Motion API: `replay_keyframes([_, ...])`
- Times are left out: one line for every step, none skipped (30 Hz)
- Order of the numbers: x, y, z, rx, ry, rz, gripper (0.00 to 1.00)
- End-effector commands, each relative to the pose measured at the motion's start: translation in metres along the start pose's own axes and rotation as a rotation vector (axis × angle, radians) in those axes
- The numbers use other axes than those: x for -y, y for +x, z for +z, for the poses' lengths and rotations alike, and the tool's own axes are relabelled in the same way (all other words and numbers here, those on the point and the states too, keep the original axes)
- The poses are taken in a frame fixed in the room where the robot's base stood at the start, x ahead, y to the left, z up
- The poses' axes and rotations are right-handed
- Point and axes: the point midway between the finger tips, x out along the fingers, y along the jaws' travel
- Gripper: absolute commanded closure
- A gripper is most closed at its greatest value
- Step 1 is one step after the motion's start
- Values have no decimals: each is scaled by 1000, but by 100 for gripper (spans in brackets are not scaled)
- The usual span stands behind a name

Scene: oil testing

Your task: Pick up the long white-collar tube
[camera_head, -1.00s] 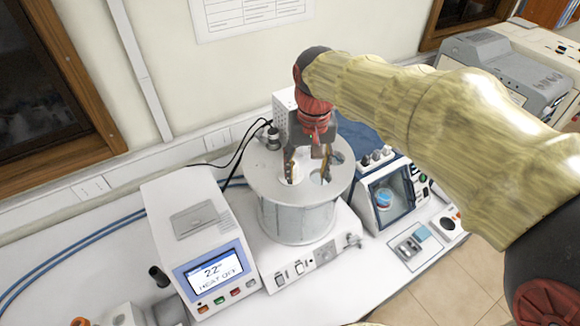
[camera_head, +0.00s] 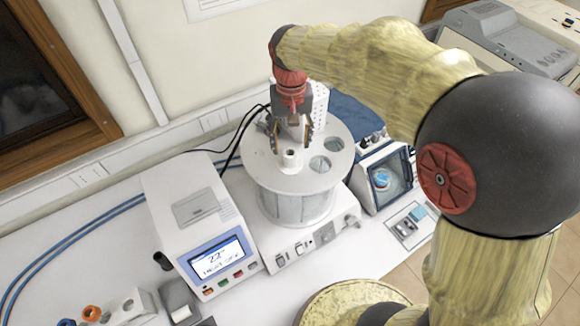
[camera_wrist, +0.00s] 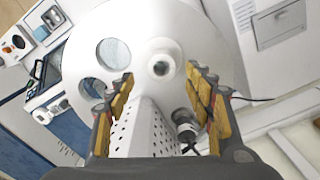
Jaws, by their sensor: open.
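A white round collar with a dark central hole (camera_head: 291,160), which looks like the top of the white-collar tube, sits at the left front of the lid of the grey cylindrical bath (camera_head: 297,205). It also shows in the wrist view (camera_wrist: 162,66), upper middle. The tube's lower part is hidden in the bath. My gripper (camera_head: 291,141) is above the lid, pointing down, with its fingers spread apart around the collar's line. In the wrist view my gripper (camera_wrist: 160,78) is open, one finger on each side of the collar, with gaps visible. I cannot tell its exact height.
Two open holes (camera_head: 334,144) are in the lid to the right of the collar. A controller box with a display (camera_head: 215,255) stands left of the bath, and a unit with a blue-framed window (camera_head: 388,175) stands right. Small racked parts (camera_head: 128,307) are at the lower left.

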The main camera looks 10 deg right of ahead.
Motion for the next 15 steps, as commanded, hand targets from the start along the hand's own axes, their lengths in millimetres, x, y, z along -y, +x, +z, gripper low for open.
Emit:
replay_keyframes([1, 5, 3, 4, -1, 1, 47])
replay_keyframes([1, 10, 4, 4, -1, 1, 47])
replay_keyframes([2, 16, 6, 5, -1, 1, 47])
replay_keyframes([2, 20, 7, 4, -1, 1, 47])
replay_keyframes([3, 24, 7, 4, -1, 1, 47])
replay_keyframes([2, 30, 7, 4, 0, 1, 47])
replay_keyframes([2, 34, 6, 3, 0, 1, 47])
replay_keyframes([2, 36, 6, 2, 0, 1, 47])
replay_keyframes([2, 40, 6, 2, 0, 0, 47])
replay_keyframes([3, 41, 6, 1, 0, 0, 47])
replay_keyframes([3, 43, 6, 0, 0, 0, 47])
replay_keyframes([3, 44, 6, 0, 0, 0, 47])
replay_keyframes([3, 44, 6, 0, 0, 0, 47])
replay_keyframes([3, 44, 6, 0, 0, 0, 47])
replay_keyframes([3, 44, 6, 0, 0, 0, 47])
